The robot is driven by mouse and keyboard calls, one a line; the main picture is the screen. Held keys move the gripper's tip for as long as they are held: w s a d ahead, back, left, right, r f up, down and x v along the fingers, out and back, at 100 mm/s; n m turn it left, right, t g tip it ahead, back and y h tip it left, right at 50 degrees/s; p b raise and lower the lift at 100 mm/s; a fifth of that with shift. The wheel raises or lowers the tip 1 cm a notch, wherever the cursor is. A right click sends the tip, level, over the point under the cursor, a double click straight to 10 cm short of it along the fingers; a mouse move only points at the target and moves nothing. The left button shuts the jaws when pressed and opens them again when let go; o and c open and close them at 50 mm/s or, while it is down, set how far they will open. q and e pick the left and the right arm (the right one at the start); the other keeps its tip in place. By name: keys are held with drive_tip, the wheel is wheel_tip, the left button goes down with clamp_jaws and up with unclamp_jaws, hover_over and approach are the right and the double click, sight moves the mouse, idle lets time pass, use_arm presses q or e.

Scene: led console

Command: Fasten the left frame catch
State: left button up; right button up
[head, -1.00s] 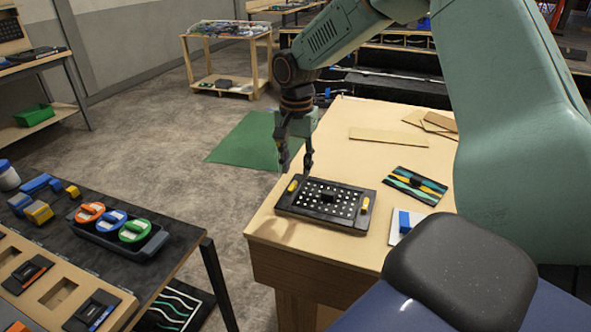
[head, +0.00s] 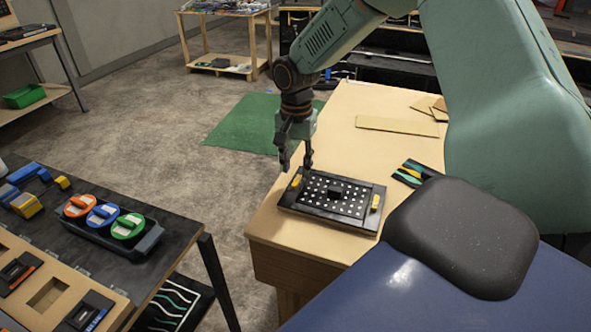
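The black console frame (head: 322,224) lies flat near the left edge of the wooden bench, with a panel of white dots and a black block in its middle. The yellow left catch (head: 296,181) sits on its left side and a yellow right catch (head: 375,203) on its right side. My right gripper (head: 296,165) points down just above the left catch, its two dark fingers apart and nothing visible between them. Whether a finger touches the frame I cannot tell. My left gripper is not in view.
The wooden bench (head: 345,130) is mostly clear behind the frame. A striped card (head: 410,172) lies to the right, partly hidden by my body. Flat boards (head: 396,126) lie farther back. A dark table (head: 185,240) with a tray (head: 150,243) of coloured round pieces stands at left, across a floor gap.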

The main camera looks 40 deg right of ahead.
sight(297, 182)
drive_tip(key=shift+s+d+f, duration=0.15)
drive_tip(key=shift+f, duration=0.5)
drive_tip(key=shift+s+d+f, duration=0.15)
drive_tip(key=shift+f, duration=0.45)
drive_tip(key=shift+w+a, duration=0.25)
drive_tip(key=shift+w, duration=0.05)
drive_tip(key=shift+c, duration=0.4)
drive_tip(key=shift+s+d, duration=0.2)
drive_tip(key=shift+s, duration=0.05)
drive_tip(key=c, duration=0.5)
drive_tip(key=shift+c, duration=0.5)
drive_tip(key=shift+w+a, duration=0.1)
drive_tip(key=shift+w, duration=0.05)
clamp_jaws()
